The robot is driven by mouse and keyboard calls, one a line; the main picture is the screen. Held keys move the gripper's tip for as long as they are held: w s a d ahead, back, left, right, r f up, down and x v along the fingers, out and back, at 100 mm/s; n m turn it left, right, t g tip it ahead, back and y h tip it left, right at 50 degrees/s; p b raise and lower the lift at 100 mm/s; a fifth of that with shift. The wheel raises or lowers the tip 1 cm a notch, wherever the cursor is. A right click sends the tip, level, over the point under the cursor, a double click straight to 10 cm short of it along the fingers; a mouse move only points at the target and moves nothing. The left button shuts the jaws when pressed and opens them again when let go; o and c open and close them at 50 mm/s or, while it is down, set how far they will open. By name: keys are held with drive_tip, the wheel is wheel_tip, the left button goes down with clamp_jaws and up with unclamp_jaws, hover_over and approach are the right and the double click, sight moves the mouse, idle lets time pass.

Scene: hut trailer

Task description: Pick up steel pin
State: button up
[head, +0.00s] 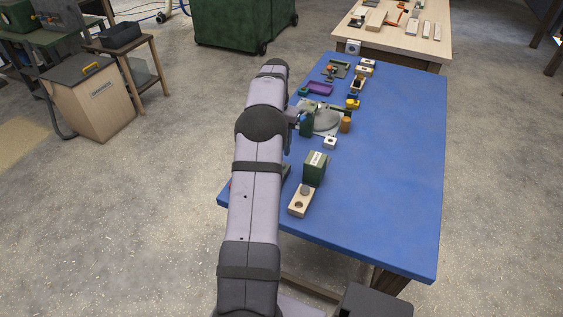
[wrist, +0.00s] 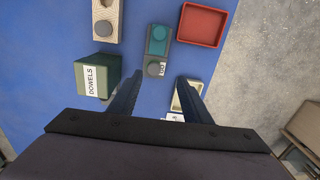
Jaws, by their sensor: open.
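In the wrist view my gripper (wrist: 159,80) is open and empty, its two dark fingers spread above the blue table. Two round grey pin-like tops show there. One (wrist: 155,69) is on a narrow grey and teal piece (wrist: 159,40), in line with the gap between the fingers. The other (wrist: 103,28) stands in a pale wooden block (wrist: 107,12) at upper left. I cannot tell by looks which is the steel pin. In the head view the wooden block (head: 300,207) carries a grey pin (head: 305,190) and has an open hole. My arm hides the teal piece's place there.
A green box marked DOWELS (wrist: 92,78) stands left of the left finger; it also shows in the head view (head: 315,168). A red tray (wrist: 203,24) lies at upper right. A pale square piece (wrist: 187,95) is by the right finger. The table's (head: 395,150) right side is clear.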

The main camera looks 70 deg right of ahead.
drive_tip(key=shift+s+d, duration=0.35)
drive_tip(key=shift+s, duration=0.15)
drive_tip(key=shift+s+f+p, duration=0.1)
drive_tip(key=shift+f+p, duration=1.5)
drive_tip(key=shift+f, duration=2.05)
clamp_jaws()
